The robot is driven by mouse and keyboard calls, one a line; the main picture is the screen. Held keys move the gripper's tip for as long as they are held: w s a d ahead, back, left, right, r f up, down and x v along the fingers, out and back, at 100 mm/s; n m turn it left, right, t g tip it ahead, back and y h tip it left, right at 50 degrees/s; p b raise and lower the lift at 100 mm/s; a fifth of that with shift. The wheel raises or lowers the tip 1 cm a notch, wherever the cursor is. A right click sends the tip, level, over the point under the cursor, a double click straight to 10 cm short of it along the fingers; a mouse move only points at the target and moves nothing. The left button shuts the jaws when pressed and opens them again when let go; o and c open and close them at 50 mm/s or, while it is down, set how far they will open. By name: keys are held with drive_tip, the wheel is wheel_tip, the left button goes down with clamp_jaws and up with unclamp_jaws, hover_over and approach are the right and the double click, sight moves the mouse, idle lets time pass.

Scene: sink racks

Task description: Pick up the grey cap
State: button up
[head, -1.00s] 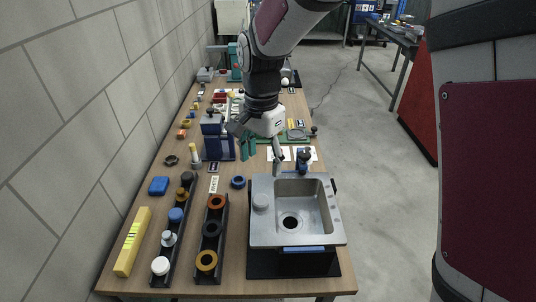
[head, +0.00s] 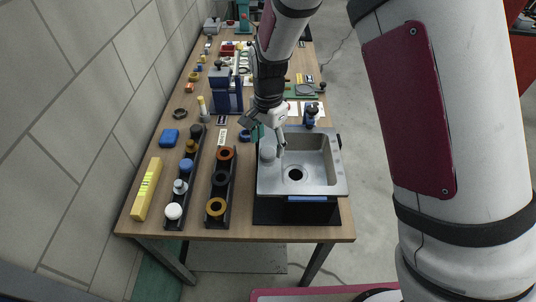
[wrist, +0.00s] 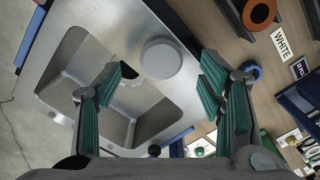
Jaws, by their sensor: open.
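The grey cap (head: 267,153) is a round, flat-topped disc on the left rim of the steel sink (head: 330,187). In the wrist view the cap (wrist: 161,58) shows between and beyond the fingertips, beside the sink basin. My gripper (head: 267,141) is over the cap's side of the sink, pointing down. In the wrist view my gripper (wrist: 167,72) has its two green-padded fingers wide apart with nothing between them. The fingers appear clear of the cap. In the head view the gripper partly hides the cap.
Left of the sink are a black rack with orange, black and yellow rings (head: 217,208) and another with several caps (head: 173,211). A blue ring (head: 244,135) lies near the gripper. A yellow bar (head: 147,188) lies at the left.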

sight(268, 151)
drive_tip(key=shift+f, duration=1.55)
drive_tip(key=c, duration=1.2)
drive_tip(key=shift+o, duration=0.2)
drive_tip(key=shift+w+r, duration=0.1)
drive_tip(key=shift+r, duration=0.05)
